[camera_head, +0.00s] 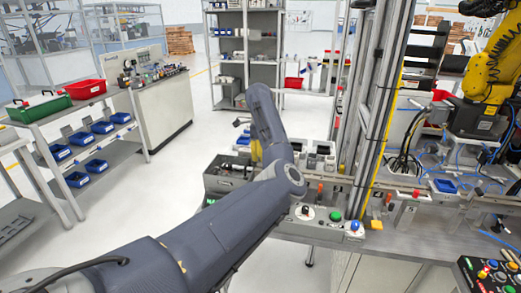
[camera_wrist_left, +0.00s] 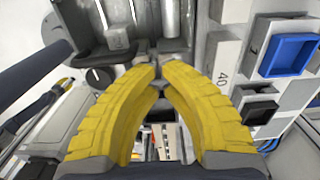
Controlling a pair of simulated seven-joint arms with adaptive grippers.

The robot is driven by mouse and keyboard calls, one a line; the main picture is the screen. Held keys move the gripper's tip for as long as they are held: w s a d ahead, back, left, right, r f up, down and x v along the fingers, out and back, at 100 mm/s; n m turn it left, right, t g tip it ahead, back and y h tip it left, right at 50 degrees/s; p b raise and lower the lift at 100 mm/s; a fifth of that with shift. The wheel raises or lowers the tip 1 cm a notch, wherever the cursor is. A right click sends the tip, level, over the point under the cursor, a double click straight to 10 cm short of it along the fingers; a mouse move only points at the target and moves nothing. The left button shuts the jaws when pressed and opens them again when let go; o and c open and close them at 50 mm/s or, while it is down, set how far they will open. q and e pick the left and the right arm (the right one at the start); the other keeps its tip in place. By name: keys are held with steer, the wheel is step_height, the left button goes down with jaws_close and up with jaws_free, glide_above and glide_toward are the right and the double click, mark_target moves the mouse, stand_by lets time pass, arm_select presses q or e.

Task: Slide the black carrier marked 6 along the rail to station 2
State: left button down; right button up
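My left gripper (camera_head: 256,153) is mostly hidden behind my own grey arm in the head view, over the left end of the workbench. In the left wrist view its two yellow fingers (camera_wrist_left: 158,72) curve inward with their tips close together. A small dark and grey part shows at the tips, but I cannot tell whether it is held. A dark grey block (camera_wrist_left: 117,38) lies just beyond the tips. I cannot read a 6 on anything, so I cannot single out the marked carrier. My right gripper is not in view.
A dark open box (camera_head: 222,180) stands at the bench's left end. Upright posts (camera_head: 375,110) rise behind the buttons (camera_head: 335,216). A yellow robot arm (camera_head: 490,75) stands at right. A blue tray (camera_wrist_left: 290,54) lies right of my fingers in the wrist view.

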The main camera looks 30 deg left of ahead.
arm_select(q)
steer(key=shift+f, duration=0.75)
